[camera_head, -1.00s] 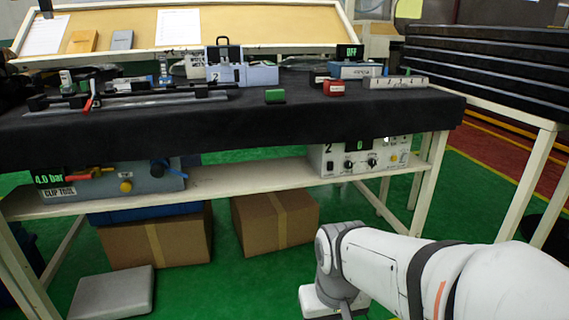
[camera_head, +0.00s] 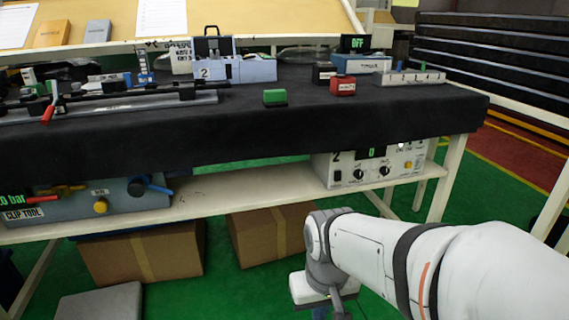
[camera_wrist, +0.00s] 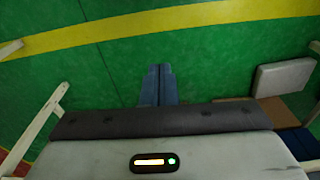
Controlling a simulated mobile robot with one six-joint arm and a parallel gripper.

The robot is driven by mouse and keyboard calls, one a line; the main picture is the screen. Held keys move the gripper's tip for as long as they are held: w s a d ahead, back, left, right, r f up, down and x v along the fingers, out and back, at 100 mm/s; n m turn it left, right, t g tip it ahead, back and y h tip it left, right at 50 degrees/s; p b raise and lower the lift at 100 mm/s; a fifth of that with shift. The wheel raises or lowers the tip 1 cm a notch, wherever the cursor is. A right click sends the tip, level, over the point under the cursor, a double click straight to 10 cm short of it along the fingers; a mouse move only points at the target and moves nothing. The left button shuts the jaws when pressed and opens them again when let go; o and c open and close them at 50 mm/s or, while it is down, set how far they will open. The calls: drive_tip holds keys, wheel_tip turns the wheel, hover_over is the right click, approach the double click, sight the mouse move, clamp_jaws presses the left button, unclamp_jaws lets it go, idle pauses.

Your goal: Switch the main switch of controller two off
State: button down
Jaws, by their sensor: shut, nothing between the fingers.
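Controller two (camera_head: 374,166) is a pale box marked 2 on the lower shelf at the right. Its front has a green 0 display, two black knobs, a yellow button and a small black switch (camera_head: 338,176) at the left end, whose position is too small to tell. My gripper's blue fingers show in the wrist view (camera_wrist: 158,86), shut and empty, with green floor beyond them. In the head view my gripper (camera_head: 319,312) is only partly visible at the bottom edge, below and in front of the shelf, well apart from controller two.
The table with a black cloth (camera_head: 240,130) overhangs the lower shelf (camera_head: 240,195). A CLIP TOOL unit (camera_head: 125,200) sits on the shelf at left. Cardboard boxes (camera_head: 165,258) stand beneath. A grey slab (camera_head: 100,303) lies on the floor. A table leg (camera_head: 447,178) stands right of controller two.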

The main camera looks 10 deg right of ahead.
sight(339, 179)
drive_tip(key=shift+a, duration=0.1)
drive_tip(key=w+d+r+t+h+p, duration=0.1)
drive_tip(key=w+d+t+p, duration=0.3)
drive_tip(key=w+d+p, duration=0.45)
drive_tip(key=w+d+r+t+p, duration=0.1)
drive_tip(key=w+d+t+p, duration=0.3)
drive_tip(key=w, duration=0.7)
drive_tip(key=w+d+r+t+y+p, duration=0.1)
drive_tip(key=d+r+t+p, duration=0.3)
drive_tip(key=d+t+p, duration=0.3)
drive_tip(key=shift+w+n+y+p, duration=0.3)
drive_tip(key=shift+w+y+p, duration=0.1)
drive_tip(key=shift+p, duration=0.75)
drive_tip(key=w, duration=0.4)
drive_tip(key=w+f, duration=0.1)
drive_tip(key=w, duration=0.4)
drive_tip(key=w+f, duration=0.1)
drive_tip(key=w, duration=0.3)
drive_tip(key=shift+w+a+f+b, duration=0.15)
drive_tip(key=shift+w+a+b, duration=0.15)
drive_tip(key=shift+w+b, duration=0.1)
